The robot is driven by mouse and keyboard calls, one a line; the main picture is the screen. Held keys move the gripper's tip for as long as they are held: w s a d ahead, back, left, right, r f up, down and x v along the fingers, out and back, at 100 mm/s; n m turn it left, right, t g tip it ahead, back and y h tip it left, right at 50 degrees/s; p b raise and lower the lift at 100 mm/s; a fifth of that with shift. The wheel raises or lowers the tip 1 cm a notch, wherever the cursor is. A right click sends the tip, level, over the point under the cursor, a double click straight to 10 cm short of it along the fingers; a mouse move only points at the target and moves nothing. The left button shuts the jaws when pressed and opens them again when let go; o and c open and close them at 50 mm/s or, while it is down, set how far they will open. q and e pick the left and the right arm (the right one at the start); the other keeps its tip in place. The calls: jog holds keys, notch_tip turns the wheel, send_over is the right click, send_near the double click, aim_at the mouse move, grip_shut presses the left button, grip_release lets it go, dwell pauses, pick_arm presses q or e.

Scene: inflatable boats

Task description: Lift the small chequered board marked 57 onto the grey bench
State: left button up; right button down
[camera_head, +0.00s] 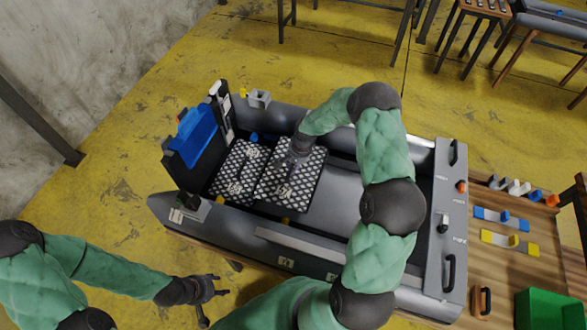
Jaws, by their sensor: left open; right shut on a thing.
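Two black-and-white chequered boards lie side by side inside the grey inflatable boat, a left one (229,177) and a right one (270,187). Both carry pale markings too small to read surely, so I cannot tell which is 57. My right gripper (293,161) reaches down over the right board and is shut on it; its fingertips are hard to make out. Whether that board is raised is unclear. My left gripper (210,289) is open and empty, outside the boat at the lower left. A grey bench-like panel (449,205) crosses the boat's right end.
A blue box-like object (197,128) stands at the boat's left end. A wooden table (505,275) at the right holds a green crate (548,309) and coloured parts. My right arm hides part of the boat's middle.

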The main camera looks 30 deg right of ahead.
notch_tip(320, 180, up, 15)
jog(key=p, duration=0.8)
dwell(1.8)
dwell(0.3)
